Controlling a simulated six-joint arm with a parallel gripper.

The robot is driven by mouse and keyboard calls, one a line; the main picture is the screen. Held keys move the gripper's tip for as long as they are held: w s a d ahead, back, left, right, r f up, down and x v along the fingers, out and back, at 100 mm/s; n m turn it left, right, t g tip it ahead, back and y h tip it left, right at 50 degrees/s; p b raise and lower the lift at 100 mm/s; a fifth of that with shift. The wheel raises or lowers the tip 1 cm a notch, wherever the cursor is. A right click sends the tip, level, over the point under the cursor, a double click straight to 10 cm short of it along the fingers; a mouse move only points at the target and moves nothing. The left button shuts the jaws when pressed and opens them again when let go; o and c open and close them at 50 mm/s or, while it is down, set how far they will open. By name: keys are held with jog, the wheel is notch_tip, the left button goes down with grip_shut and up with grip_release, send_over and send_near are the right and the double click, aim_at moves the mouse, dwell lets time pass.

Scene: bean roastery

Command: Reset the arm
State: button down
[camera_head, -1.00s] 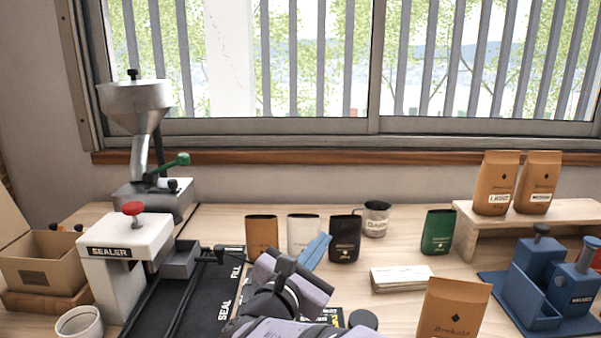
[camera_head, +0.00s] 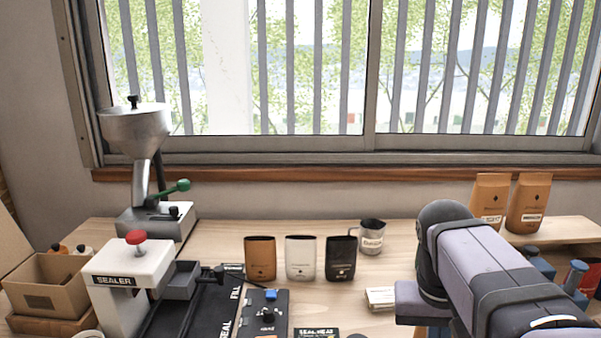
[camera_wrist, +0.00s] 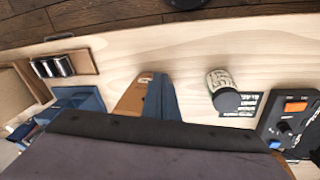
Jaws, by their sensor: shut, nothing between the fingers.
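My gripper (camera_wrist: 160,98) shows in the wrist view as blue fingers closed together with nothing between them. It is above the wooden table (camera_wrist: 185,60), in front of a brown bag (camera_wrist: 132,97) that it partly covers. I cannot tell the gap between finger and bag. In the head view my arm fills the lower right and hides nearly all of the gripper.
A labelled jar (camera_wrist: 217,80) and a black control box (camera_wrist: 292,118) are right of my fingers in the wrist view. The head view shows the sealer (camera_head: 130,265), grinder (camera_head: 137,130), three pouches (camera_head: 300,258), metal jug (camera_head: 371,237) and shelf bags (camera_head: 528,204).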

jog(key=w+a+r+m+y+p, duration=0.2)
jog(key=a+m+y+p, duration=0.2)
jog(key=a+m, duration=0.15)
jog(key=s+a+f+n+h+p, duration=0.2)
jog(key=s+f+n+p, duration=0.6)
jog(key=s+f+p, duration=0.1)
jog(key=shift+s+g, duration=0.3)
jog(key=shift+s, duration=0.35)
jog(key=shift+f+n, duration=0.1)
jog(key=shift+n, duration=0.15)
dwell(1.3)
